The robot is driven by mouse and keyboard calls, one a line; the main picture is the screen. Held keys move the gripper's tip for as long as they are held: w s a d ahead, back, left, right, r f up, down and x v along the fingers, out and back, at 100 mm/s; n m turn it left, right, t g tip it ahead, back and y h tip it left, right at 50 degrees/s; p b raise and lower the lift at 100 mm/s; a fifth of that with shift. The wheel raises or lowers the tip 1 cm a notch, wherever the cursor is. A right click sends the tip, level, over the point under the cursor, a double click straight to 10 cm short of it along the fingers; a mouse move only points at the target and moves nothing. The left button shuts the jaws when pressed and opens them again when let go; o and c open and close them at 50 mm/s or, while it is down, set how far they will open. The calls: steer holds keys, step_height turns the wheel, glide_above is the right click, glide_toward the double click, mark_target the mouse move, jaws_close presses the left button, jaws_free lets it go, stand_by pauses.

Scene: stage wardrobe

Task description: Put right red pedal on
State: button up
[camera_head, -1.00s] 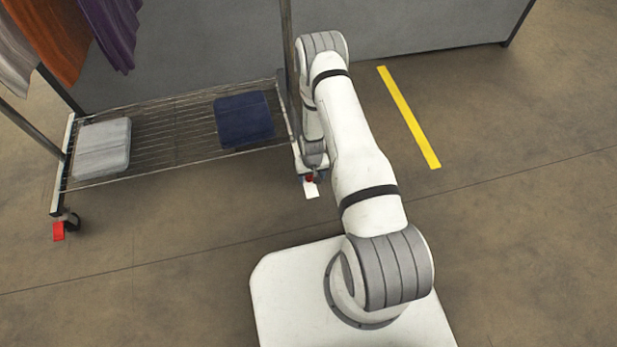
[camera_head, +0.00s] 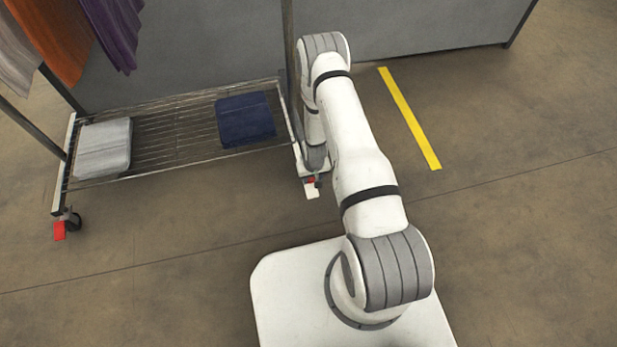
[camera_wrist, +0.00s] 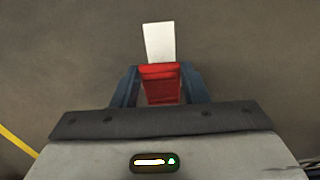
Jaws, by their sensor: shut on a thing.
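The right red pedal (camera_wrist: 161,88) shows in the wrist view between the two blue-grey fingers of my gripper (camera_wrist: 159,77), which is shut on it. A white flat tab (camera_wrist: 158,42) sticks out just beyond the pedal. In the head view my gripper is at the foot of the rack's right end, mostly hidden by my arm. Only a bit of the red pedal (camera_head: 310,180) and the white tab (camera_head: 313,192) show there. The left red pedal (camera_head: 60,230) is angled down at the left caster (camera_head: 73,220).
The clothes rack (camera_head: 175,125) has a wire bottom shelf with a folded grey cloth (camera_head: 103,147) and a folded navy cloth (camera_head: 245,119). Garments hang at upper left. A yellow floor stripe (camera_head: 409,117) lies to the right. The floor in front of the rack is clear.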

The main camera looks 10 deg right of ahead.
steer(key=t, duration=0.1)
steer(key=s+f+t, duration=0.1)
steer(key=t, duration=0.1)
steer(key=shift+a, duration=0.1)
steer(key=shift+f+t+b, duration=0.2)
steer(key=shift+t+b, duration=0.1)
steer(key=shift+t, duration=0.8)
steer(key=o, duration=1)
steer(key=shift+s+r, duration=0.1)
steer(key=p+v, duration=0.3)
steer(key=v, duration=0.4)
steer(key=shift+s+r, duration=0.2)
